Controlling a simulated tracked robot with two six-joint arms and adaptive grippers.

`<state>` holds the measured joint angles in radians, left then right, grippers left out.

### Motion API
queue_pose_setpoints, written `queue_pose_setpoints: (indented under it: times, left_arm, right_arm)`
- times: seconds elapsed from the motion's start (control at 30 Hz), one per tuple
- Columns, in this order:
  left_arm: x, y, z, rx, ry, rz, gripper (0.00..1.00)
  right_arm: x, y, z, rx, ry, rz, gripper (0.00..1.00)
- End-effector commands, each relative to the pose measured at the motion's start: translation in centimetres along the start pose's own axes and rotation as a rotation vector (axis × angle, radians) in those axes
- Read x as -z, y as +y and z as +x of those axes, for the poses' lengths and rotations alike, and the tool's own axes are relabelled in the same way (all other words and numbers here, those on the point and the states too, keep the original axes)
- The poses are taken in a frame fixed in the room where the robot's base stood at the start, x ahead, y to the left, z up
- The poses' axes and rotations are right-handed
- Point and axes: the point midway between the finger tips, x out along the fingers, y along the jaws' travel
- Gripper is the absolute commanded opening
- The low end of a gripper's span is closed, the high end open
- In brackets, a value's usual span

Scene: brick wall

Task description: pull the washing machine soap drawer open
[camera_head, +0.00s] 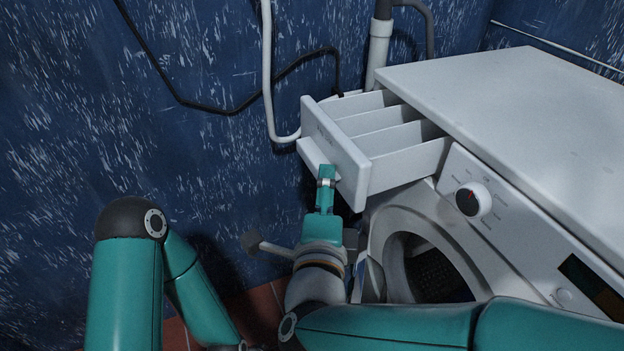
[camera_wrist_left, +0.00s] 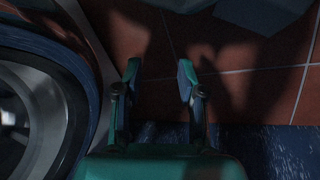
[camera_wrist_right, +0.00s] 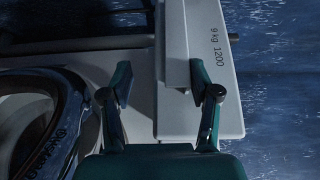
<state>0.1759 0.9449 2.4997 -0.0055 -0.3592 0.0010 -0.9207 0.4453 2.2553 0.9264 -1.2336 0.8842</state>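The white soap drawer (camera_head: 345,150) stands pulled well out of the top corner of the washing machine (camera_head: 520,110), with its compartments showing. Its front panel also shows in the right wrist view (camera_wrist_right: 215,100), marked "9 kg 1200". My right gripper (camera_head: 327,180) is at the handle on the drawer front. In the right wrist view its fingers are apart, one on each side of the handle lip (camera_wrist_right: 176,50); firm contact is not clear. My left gripper (camera_wrist_left: 157,76) is open and empty, low beside the machine's round door (camera_wrist_left: 45,105), over the floor.
A knob (camera_head: 473,199) and a dark display sit on the machine's front panel. A pale hose (camera_head: 268,70), a black cable (camera_head: 225,108) and a pipe run along the blue wall (camera_head: 70,90) behind. Reddish floor tiles (camera_wrist_left: 245,95) show below.

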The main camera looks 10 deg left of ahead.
Motion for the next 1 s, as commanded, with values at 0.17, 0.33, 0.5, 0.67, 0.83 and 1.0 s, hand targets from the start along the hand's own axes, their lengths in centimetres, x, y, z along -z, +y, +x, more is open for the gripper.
queue_pose_setpoints:
  times: [0.17,0.33,0.5,0.67,0.83,1.0]
  left_arm:
    - [0.0,0.0,0.0,0.000,0.000,0.000,0.40]
    - [0.0,0.0,0.0,0.000,0.000,0.000,0.40]
    - [0.0,0.0,0.1,0.000,0.000,0.000,0.40]
    - [0.0,-0.1,0.1,0.000,0.000,0.000,0.40]
    - [0.0,-0.1,0.4,0.000,0.000,0.000,0.40]
    - [0.0,-0.3,0.7,0.000,0.000,0.000,0.40]
  right_arm:
    - [-4.2,-0.8,-4.4,0.017,-0.107,-0.007,0.46]
    - [-4.2,-0.5,-4.5,0.013,-0.107,-0.013,0.46]
    - [0.0,0.3,-1.7,-0.015,-0.006,0.003,0.46]
    - [0.1,0.3,-1.8,-0.015,-0.006,0.004,0.46]
    - [0.2,0.1,-2.8,-0.010,-0.007,0.007,0.46]
    - [0.5,0.0,-4.0,-0.008,-0.007,0.012,0.46]
